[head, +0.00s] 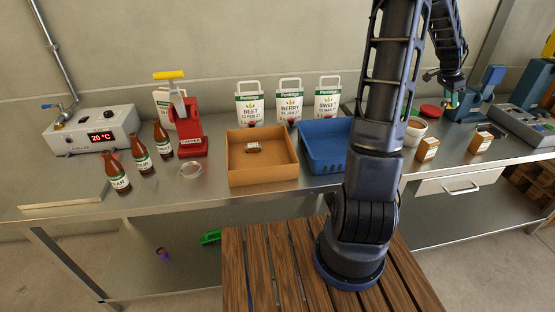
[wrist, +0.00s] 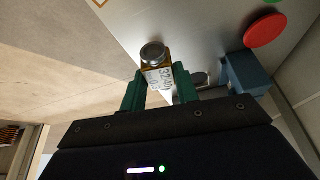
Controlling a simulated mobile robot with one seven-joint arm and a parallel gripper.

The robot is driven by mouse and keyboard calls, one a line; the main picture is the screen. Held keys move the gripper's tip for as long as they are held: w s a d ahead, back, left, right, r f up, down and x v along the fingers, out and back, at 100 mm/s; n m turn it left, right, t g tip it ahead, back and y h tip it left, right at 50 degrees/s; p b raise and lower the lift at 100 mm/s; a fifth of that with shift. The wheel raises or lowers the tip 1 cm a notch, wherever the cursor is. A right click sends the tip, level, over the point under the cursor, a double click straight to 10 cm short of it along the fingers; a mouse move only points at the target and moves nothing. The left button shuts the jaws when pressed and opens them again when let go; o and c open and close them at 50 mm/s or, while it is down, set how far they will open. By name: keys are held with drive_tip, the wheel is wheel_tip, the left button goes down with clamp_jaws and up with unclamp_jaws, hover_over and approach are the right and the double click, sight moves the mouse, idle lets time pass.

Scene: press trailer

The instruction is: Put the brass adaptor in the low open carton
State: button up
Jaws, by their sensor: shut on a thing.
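My gripper (head: 453,99) is over the right part of the bench, well right of the carton. In the wrist view its green fingers (wrist: 158,84) are shut on a small amber-gold thing (wrist: 154,62) with a round grey metal top and a white printed label. I cannot tell for certain that this is the brass adaptor. The low open carton (head: 264,178) is the tan, open-topped box at the middle of the bench. A small brown thing with a pale label (head: 253,147) lies inside it, with bare floor around it.
A blue tray (head: 325,166) stands right of the carton, partly behind my arm. Two small labelled boxes (head: 427,149) (head: 481,142) stand nearer the bench's right. A red lid (wrist: 265,30) and a blue device (wrist: 248,76) are near my gripper. Brown bottles (head: 117,173) and a red capper (head: 189,132) stand left.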

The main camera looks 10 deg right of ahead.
drive_tip(key=w+a, duration=0.5)
drive_tip(key=a, duration=1)
drive_tip(key=w+a, duration=0.5)
drive_tip(key=a, duration=0.9)
drive_tip(key=w+a, duration=0.6)
drive_tip(key=a, duration=0.9)
drive_tip(key=s+a+n, duration=0.1)
drive_tip(key=s+a, duration=0.2)
drive_tip(key=a, duration=0.7)
drive_tip(key=s+a, duration=0.3)
drive_tip(key=a, duration=0.7)
drive_tip(key=s+a, duration=1.2)
drive_tip(key=a, duration=0.3)
drive_tip(key=shift+n+t, duration=0.3)
wheel_tip(320, 180, down, 19)
drive_tip(key=shift+f, duration=0.15)
drive_tip(key=shift+f, duration=0.1)
